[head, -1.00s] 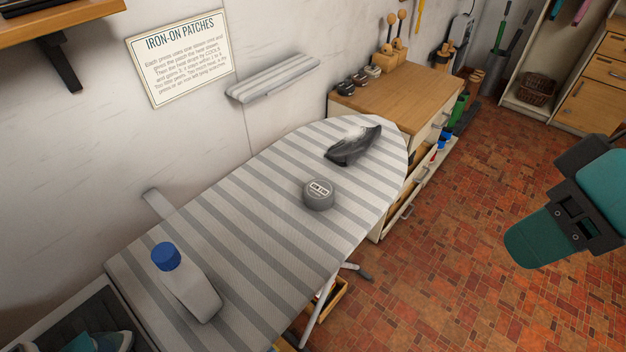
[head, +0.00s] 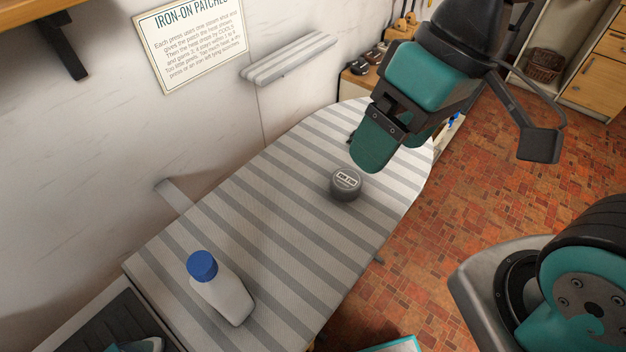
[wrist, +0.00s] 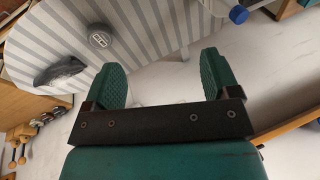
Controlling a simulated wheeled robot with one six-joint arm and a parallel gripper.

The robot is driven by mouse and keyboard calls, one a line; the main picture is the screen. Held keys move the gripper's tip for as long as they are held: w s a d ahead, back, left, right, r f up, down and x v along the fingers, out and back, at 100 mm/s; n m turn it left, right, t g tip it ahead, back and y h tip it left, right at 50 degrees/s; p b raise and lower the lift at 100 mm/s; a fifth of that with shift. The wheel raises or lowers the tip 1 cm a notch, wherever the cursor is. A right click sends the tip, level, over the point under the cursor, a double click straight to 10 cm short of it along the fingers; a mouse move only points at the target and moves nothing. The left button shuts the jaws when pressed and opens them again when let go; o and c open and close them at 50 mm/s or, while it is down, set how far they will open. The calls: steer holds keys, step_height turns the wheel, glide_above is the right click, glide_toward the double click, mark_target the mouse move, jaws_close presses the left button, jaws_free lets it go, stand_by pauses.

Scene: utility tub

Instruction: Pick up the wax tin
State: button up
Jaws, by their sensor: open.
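The wax tin (head: 346,183) is a small round dark grey tin with a pale label on its lid. It stands upright on the striped ironing board (head: 275,190). In the wrist view the tin (wrist: 99,40) is at the upper left, beyond the fingertips and off to one side. My gripper (head: 385,145) is above the board's far right part, just behind and right of the tin in the head view. In the wrist view my gripper (wrist: 163,75) shows two green fingers spread apart with nothing between them.
A wall (head: 100,150) runs along the board's left side.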

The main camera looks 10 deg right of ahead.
steer(key=shift+o, duration=1.3)
steer(key=w+d+f+m+h+b, duration=0.1)
steer(key=w+f+m+h+b, duration=0.1)
steer(key=w+f+m, duration=0.4)
steer(key=w+m, duration=0.3)
steer(key=w, duration=0.1)
steer(key=shift+w+d+f+m, duration=0.2)
steer(key=shift+d+f+m, duration=0.1)
steer(key=shift+d+f, duration=0.05)
steer(key=m+h+b, duration=0.2)
steer(key=m, duration=0.7)
glide_above(348, 178)
step_height(348, 178, down, 6)
steer(key=f, duration=0.4)
steer(key=f+p, duration=0.1)
steer(key=f, duration=0.7)
steer(key=shift+d+f, duration=0.15)
steer(key=shift+d, duration=0.15)
steer(key=shift+a+f+p, duration=0.15)
steer(key=shift+f+p, duration=0.4)
steer(key=shift+f, duration=0.85)
steer(key=shift+a+f+p, duration=0.1)
steer(key=shift+f+p, duration=0.45)
steer(key=shift+f, duration=0.85)
steer(key=c, duration=1)
steer(key=shift+o, duration=0.2)
steer(key=shift+r, duration=0.1)
